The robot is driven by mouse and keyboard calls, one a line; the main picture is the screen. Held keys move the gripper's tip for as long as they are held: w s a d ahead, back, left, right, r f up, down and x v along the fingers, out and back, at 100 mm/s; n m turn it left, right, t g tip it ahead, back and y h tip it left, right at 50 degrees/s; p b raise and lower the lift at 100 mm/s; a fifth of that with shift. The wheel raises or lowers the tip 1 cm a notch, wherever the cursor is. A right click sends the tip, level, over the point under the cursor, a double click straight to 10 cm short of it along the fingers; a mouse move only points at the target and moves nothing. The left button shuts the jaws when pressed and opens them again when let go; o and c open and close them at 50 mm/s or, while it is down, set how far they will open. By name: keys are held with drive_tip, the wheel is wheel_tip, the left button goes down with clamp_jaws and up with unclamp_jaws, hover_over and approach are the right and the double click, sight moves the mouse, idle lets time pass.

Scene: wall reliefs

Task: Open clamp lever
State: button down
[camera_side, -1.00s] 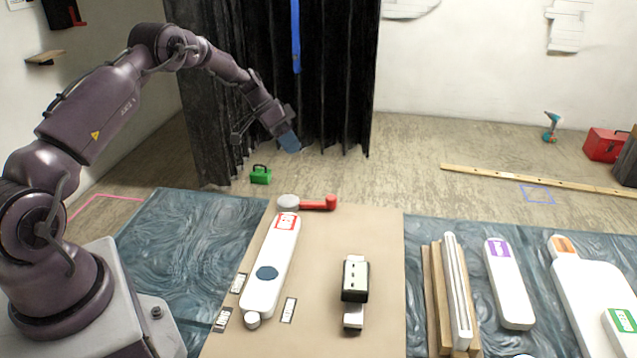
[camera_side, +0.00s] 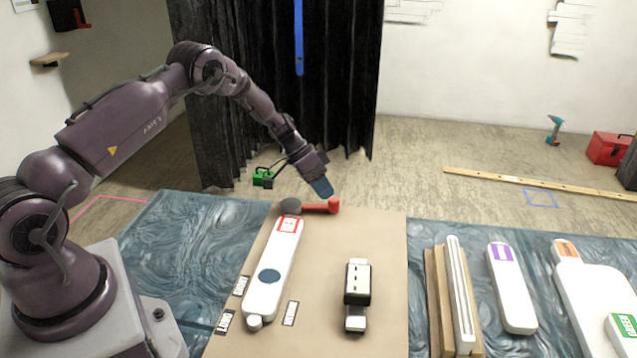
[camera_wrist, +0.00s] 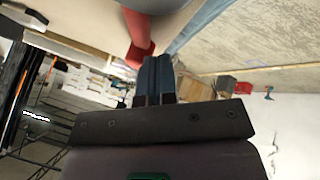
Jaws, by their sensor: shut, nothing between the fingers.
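The red clamp lever (camera_side: 318,208) lies at the far edge of the tan board, reaching right from a round grey pivot (camera_side: 291,207) to an upright red knob (camera_side: 334,205). My gripper (camera_side: 323,188) is just above and behind the knob in the side view, its blue fingers pointing down. In the wrist view the red lever (camera_wrist: 138,35) comes down from the top, its end beside the tips of my shut, empty fingers (camera_wrist: 157,62). I cannot tell whether they touch the knob.
The tan board (camera_side: 325,250) also holds a long white piece (camera_side: 273,285) and a black-and-white block (camera_side: 357,285). Wooden strips and white pieces (camera_side: 512,288) lie on the blue mat to the right.

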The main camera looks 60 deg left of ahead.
drive_tip(key=shift+d, duration=0.1)
drive_tip(key=shift+s+d+m, duration=0.15)
drive_tip(key=shift+d+m, duration=0.35)
drive_tip(key=shift+d, duration=0.15)
drive_tip(key=shift+a, duration=0.1)
